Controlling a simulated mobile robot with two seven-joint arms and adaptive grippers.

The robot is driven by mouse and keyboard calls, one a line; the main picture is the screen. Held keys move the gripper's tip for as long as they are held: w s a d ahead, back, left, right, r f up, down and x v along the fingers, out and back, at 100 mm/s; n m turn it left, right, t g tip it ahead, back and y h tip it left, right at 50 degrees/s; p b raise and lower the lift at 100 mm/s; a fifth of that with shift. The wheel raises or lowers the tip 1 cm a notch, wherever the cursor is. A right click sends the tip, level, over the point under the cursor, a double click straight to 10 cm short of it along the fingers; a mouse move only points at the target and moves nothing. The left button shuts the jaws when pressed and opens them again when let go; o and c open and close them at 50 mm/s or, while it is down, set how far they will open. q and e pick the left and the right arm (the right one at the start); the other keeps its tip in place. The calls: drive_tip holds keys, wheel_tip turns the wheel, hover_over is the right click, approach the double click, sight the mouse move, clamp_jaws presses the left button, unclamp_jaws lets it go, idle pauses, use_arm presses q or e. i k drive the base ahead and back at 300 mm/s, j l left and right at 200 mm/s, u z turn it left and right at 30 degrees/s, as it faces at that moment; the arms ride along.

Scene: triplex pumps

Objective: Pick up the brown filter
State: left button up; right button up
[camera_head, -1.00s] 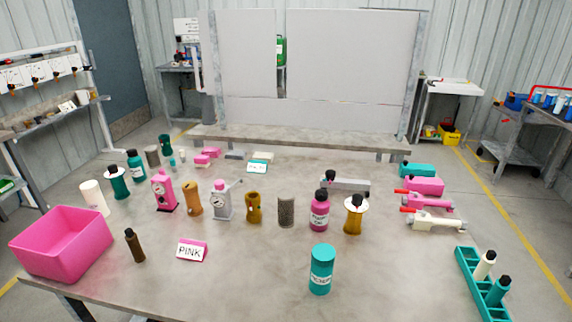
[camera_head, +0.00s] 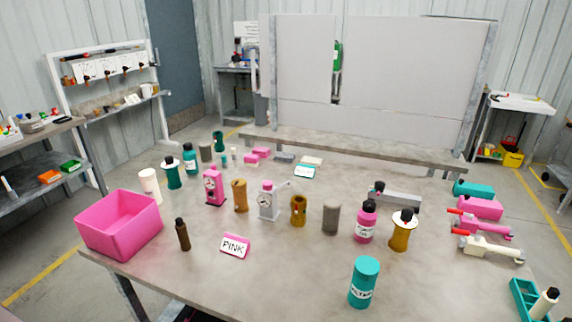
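On the grey table (camera_head: 300,262), a plain brown cylinder (camera_head: 240,196) stands upright between a pink gauge device (camera_head: 214,187) and a grey gauge device (camera_head: 269,201). It looks like the brown filter, but no label shows on it. A slim dark brown bottle (camera_head: 183,236) stands nearer the front, right of the pink bin. A mustard-brown piece with openings (camera_head: 298,211) stands further right. Neither of my grippers is in view.
A pink open bin (camera_head: 118,226) sits at the table's left corner. A PINK sign (camera_head: 234,246), a teal labelled cylinder (camera_head: 364,283), a grey cylinder (camera_head: 331,218) and a pink bottle (camera_head: 366,222) stand around. The front middle of the table is mostly clear.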

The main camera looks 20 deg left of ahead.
sight(180, 226)
drive_tip(key=u, duration=1.4)
